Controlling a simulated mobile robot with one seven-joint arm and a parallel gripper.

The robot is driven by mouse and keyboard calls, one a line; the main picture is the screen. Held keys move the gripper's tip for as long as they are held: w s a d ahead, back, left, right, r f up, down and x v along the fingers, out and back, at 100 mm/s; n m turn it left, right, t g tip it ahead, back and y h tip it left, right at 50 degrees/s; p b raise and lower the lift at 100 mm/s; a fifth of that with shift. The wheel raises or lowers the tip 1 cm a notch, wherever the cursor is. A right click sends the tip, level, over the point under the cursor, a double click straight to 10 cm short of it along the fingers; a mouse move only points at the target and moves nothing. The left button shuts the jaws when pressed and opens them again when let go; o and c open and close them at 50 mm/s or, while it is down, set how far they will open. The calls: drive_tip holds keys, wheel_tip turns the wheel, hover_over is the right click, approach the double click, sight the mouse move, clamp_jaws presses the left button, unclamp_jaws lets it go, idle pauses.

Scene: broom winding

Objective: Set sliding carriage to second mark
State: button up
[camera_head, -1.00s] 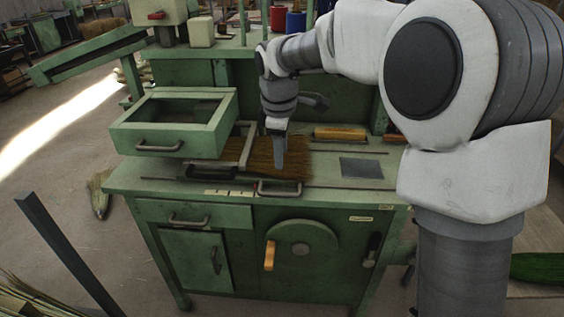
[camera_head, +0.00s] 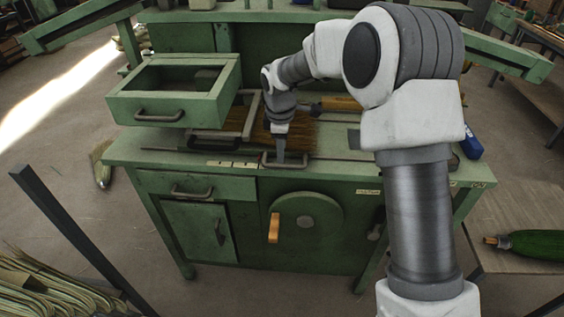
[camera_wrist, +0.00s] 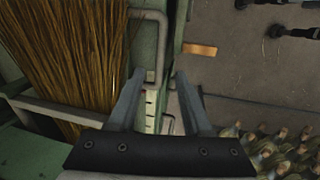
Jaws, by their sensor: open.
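The sliding carriage's grey handle (camera_head: 284,162) is a low loop at the front edge of the green bench top. In the wrist view the handle (camera_wrist: 160,45) runs along the bench edge, its near end between my fingertips in the picture. A pale mark strip (camera_head: 232,164) lies left of the handle; it also shows in the wrist view (camera_wrist: 150,108), with dark ticks. My gripper (camera_head: 281,158) points down at the handle. It is open, with a finger on each side (camera_wrist: 160,74). I cannot tell whether either finger touches the handle.
Brown broom bristles (camera_head: 292,135) lie behind the handle beside a pale frame (camera_head: 250,120). An open green drawer box (camera_head: 175,90) stands above the bench at left. An orange crank knob (camera_head: 273,228) sticks out from the bench front. Open floor lies in front.

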sight(282, 166)
drive_tip(key=f, duration=0.2)
drive_tip(key=w+f, duration=0.1)
drive_tip(key=f, duration=0.2)
drive_tip(key=shift+f, duration=0.3)
clamp_jaws()
idle(1.1)
